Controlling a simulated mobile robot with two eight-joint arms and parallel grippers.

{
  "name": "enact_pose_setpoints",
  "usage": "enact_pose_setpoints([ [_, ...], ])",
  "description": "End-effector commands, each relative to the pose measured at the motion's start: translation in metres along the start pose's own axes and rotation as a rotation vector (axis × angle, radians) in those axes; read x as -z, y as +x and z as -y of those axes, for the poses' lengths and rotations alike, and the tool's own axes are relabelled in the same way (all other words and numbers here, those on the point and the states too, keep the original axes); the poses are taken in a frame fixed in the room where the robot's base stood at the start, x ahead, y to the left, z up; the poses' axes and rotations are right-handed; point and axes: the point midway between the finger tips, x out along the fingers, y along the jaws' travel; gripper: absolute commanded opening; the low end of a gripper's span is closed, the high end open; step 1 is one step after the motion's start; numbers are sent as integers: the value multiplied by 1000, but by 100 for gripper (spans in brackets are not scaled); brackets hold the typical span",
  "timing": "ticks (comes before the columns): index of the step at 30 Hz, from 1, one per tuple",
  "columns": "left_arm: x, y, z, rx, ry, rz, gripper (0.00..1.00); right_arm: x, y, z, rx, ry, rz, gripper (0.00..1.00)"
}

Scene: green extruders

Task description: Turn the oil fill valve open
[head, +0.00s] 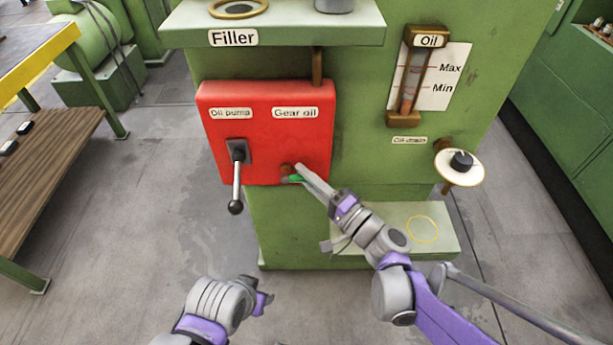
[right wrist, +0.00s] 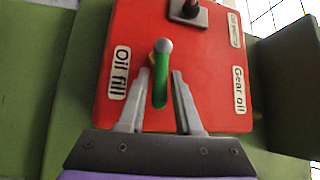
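The oil fill valve has a green lever with a pale round tip (right wrist: 160,88), beside the "Oil fill" label (right wrist: 119,72) on the red panel (head: 262,125). In the head view only a bit of the green lever (head: 293,179) shows beside my right gripper (head: 306,178). In the right wrist view my right gripper (right wrist: 160,82) is open, with its fingers on either side of the lever. My left gripper (head: 262,301) is low in the head view, away from the panel.
The oil pump lever (head: 236,180) with a black knob hangs on the left of the red panel. The filler shelf (head: 285,30) juts out above. A wooden bench (head: 50,165) stands at left.

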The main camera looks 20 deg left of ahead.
Motion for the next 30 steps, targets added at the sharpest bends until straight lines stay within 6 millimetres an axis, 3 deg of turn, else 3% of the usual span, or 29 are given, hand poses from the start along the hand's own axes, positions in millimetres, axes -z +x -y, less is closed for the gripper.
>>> enact_pose_setpoints([
  [1, 0, 0, 0, 0, 0, 0, 50, 0, 0, 0, 0, 0, 0, 33],
  [7, 0, 0, 0, 0, 0, 0, 50, 0, 0, 0, 0, 0, 0, 0],
  [30, 0, 0, 0, 0, 0, 0, 50, 0, -1, 0, -1, 0, 0, 0],
])
